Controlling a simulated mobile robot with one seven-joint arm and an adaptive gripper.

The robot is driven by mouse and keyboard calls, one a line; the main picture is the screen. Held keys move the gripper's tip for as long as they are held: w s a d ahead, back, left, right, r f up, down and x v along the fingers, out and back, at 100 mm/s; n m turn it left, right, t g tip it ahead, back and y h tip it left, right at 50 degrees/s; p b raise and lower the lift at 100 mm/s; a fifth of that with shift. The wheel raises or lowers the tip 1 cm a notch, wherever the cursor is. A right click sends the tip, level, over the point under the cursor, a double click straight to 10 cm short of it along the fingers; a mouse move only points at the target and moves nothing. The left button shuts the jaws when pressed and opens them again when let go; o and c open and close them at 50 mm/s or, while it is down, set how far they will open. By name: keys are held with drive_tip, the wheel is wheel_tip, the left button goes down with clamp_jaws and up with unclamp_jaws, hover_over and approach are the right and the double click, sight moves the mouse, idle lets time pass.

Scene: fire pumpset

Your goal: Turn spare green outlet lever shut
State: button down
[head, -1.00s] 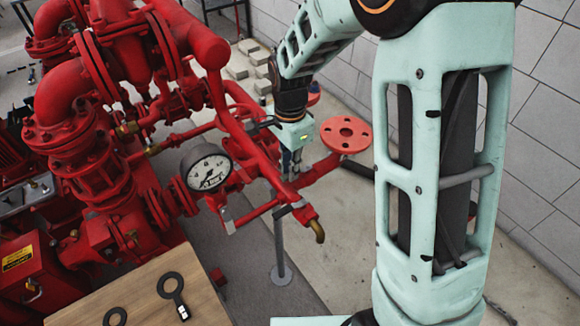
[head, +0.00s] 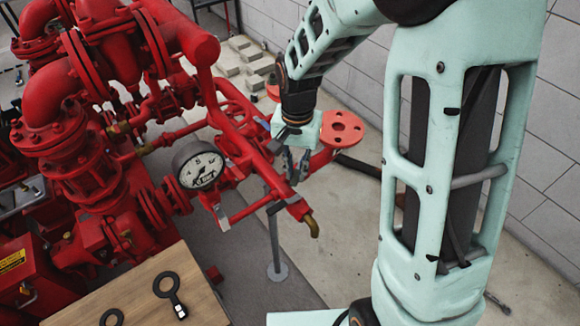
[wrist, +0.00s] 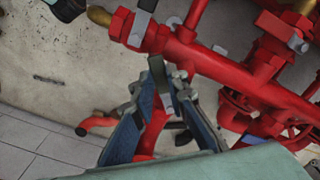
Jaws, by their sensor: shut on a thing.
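My gripper (head: 290,175) hangs over the red pipework beside the right-hand outlet pipe. In the wrist view its two blue-grey fingers (wrist: 168,75) converge at the tips against the red pipe. A grey lever (wrist: 142,20) sits farther along the same pipe, near a brass outlet (wrist: 98,15). That brass outlet also shows in the head view (head: 311,226), apart from my gripper.
A round pressure gauge (head: 198,165) stands left of the gripper. A red flange (head: 343,130) is close on the right. Another grey lever (wrist: 298,42) is on the neighbouring pipe. A wooden board (head: 190,275) holds ring-shaped tools. Concrete floor lies open to the right.

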drive_tip(key=shift+w+d+n+p, duration=0.15)
drive_tip(key=shift+d+n+p, duration=0.2)
drive_tip(key=shift+d+n, duration=0.95)
drive_tip(key=shift+w+d+n+p, duration=0.15)
drive_tip(key=shift+d+n+p, duration=0.2)
drive_tip(key=shift+n, duration=1.8)
drive_tip(key=shift+w+d+n+p, duration=0.15)
drive_tip(key=shift+d+n+p, duration=0.2)
drive_tip(key=shift+d+n, duration=0.95)
drive_tip(key=shift+a+n, duration=0.4)
drive_tip(key=shift+n, duration=0.15)
drive_tip(key=c, duration=1.9)
unclamp_jaws()
wheel_tip(320, 180, up, 12)
